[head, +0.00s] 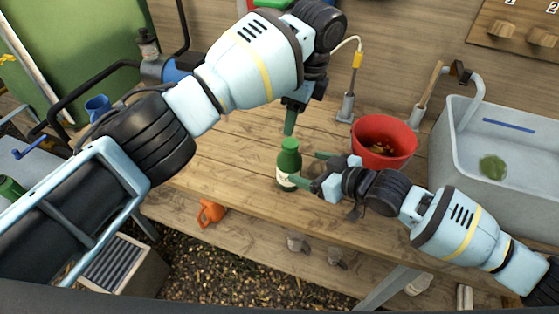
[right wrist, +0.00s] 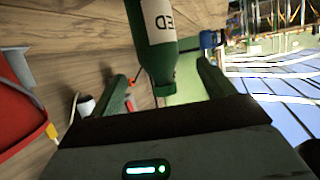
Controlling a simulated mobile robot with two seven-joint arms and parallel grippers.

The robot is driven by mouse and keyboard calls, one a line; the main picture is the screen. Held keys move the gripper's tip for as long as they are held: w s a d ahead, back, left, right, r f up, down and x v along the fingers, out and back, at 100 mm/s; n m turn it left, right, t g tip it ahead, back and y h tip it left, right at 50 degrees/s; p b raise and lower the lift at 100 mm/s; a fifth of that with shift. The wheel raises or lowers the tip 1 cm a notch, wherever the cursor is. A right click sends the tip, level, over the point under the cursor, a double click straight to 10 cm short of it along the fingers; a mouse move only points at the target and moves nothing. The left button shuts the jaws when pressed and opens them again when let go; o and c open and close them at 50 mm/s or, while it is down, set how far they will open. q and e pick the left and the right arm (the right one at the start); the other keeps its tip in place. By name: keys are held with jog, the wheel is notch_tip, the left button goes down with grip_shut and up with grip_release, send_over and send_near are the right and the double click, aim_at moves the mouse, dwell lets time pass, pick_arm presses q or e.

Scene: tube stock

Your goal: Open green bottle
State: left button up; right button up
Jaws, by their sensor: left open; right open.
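The green bottle (head: 287,165) with a white label stands upright near the front of the wooden table (head: 235,165). My left gripper (head: 290,126) is just above the bottle, pointing down, open and empty; only one green finger shows clearly. My right gripper (head: 306,168) is at the bottle's right side, level with its body, open, its fingers pointing left. The nearer fingertip overlaps the bottle's lower right edge; contact cannot be told. In the right wrist view, the bottle (right wrist: 148,38) shows between the open fingers of my right gripper (right wrist: 160,80), apart from both.
A red bucket (head: 397,132) stands behind my right gripper. A grey sink (head: 470,185) with a tap is at the right. A white-and-yellow cable fixture (head: 347,105) stands at the back. The table left of the bottle is clear.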

aim_at(298, 163)
pick_arm(q)
jog(key=shift+d, duration=0.25)
pick_arm(e)
jog(key=shift+w+f, duration=0.1)
jog(key=shift+w, duration=0.1)
pick_arm(q)
jog(key=shift+d, duration=0.15)
pick_arm(e)
jog(key=shift+a, duration=0.1)
jog(key=shift+x, duration=3.75)
jog(key=c, duration=1.7)
grip_shut()
pick_arm(q)
jog(key=s+r+m, duration=0.1)
jog(key=m, duration=0.2)
jog(key=s+r+m+t, duration=0.1)
jog(key=m, duration=0.2)
jog(key=s+r+m+t, duration=0.1)
jog(key=r+m, duration=0.1)
jog(key=m, duration=0.1)
jog(key=shift+s+d, duration=0.1)
jog(key=shift+f, duration=0.15)
jog(key=shift+w+x, duration=0.2)
jog(key=shift+x, duration=5.75)
